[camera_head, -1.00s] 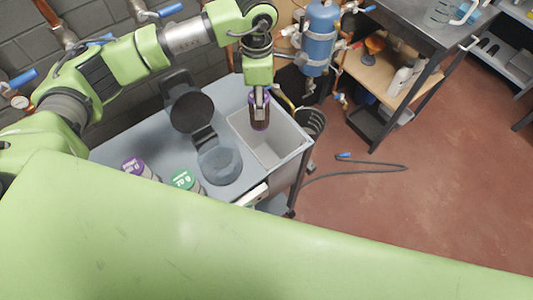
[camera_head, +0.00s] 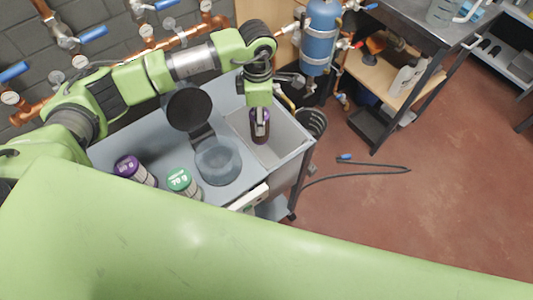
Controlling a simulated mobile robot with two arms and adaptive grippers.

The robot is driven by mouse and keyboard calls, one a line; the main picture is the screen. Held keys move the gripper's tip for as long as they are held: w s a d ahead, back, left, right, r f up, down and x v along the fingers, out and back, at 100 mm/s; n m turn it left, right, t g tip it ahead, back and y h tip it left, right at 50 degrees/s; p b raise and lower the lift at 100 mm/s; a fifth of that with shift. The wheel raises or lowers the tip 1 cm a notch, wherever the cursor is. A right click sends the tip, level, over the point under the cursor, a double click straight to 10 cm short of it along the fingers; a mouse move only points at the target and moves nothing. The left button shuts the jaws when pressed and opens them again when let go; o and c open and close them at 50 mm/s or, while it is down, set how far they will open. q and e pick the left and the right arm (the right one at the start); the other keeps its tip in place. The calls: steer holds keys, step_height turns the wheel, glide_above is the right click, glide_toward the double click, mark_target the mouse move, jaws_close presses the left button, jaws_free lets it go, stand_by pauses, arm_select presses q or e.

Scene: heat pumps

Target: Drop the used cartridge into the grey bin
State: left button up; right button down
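The used cartridge (camera_head: 260,129) is dark brown with purple ends. It hangs upright in my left gripper (camera_head: 259,116), whose fingers are shut on its upper part. The grey bin (camera_head: 290,151) is set into the right end of the grey cart. The cartridge is over or inside the bin's opening, near its upper left part; its exact height is hard to tell. My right gripper is not in view; a large green arm link of mine covers the bottom of the view.
An open round housing (camera_head: 218,162) with its dark lid (camera_head: 189,109) raised stands left of the bin. A purple-topped cartridge (camera_head: 133,169) and a green-topped cartridge (camera_head: 183,182) stand on the cart. Copper pipes (camera_head: 110,53) run along the wall behind.

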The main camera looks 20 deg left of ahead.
arm_select(q)
steer(key=o, duration=1.3)
steer(key=shift+c, duration=0.2)
steer(key=shift+r, duration=0.15)
step_height(320, 180, up, 12)
steer(key=shift+f, duration=0.1)
